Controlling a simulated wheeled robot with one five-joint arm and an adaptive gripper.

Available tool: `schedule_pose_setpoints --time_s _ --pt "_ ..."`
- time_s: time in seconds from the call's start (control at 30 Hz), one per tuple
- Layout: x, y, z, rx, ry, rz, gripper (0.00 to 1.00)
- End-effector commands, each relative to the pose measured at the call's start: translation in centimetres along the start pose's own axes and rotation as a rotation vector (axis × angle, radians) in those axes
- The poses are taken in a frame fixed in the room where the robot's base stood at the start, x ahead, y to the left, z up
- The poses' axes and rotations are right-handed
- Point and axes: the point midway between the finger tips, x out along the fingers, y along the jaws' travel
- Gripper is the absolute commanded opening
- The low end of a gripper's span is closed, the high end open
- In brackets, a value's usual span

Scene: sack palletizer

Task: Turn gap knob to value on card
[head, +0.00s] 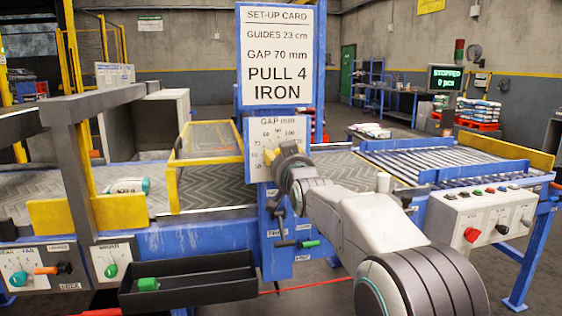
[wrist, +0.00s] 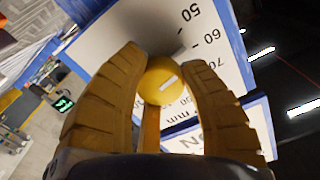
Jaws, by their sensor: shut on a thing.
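The set-up card (head: 278,55) on the blue post reads guides 23 cm, gap 70 mm, pull 4 iron. Below it is the white GAP mm dial plate (head: 258,132), partly hidden by my gripper (head: 281,158). In the wrist view the round yellow gap knob (wrist: 161,80) sits between the two ridged fingers of my gripper (wrist: 164,75), which is shut on it. A short white mark on the knob slants up and right, roughly toward the 60 to 70 side of the scale (wrist: 208,50). I cannot tell the exact reading.
A conveyor with a chevron belt (head: 225,190) passes behind the post, with a sack (head: 128,186) on its left. A black tray (head: 188,284) and lower dials (head: 20,268) stand at front left. A control box with buttons (head: 480,222) is on the right.

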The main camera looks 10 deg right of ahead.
Motion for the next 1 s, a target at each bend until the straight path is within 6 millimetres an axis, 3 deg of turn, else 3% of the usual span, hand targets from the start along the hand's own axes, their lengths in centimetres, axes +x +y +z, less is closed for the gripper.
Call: schedule_pose_setpoints --time_s 0.5,1.0 --pt "0.0 -0.06 -0.17 0.464 0.006 -0.004 0.08" --pt "-0.01 -0.09 -0.28 0.698 0.007 -0.005 0.08"
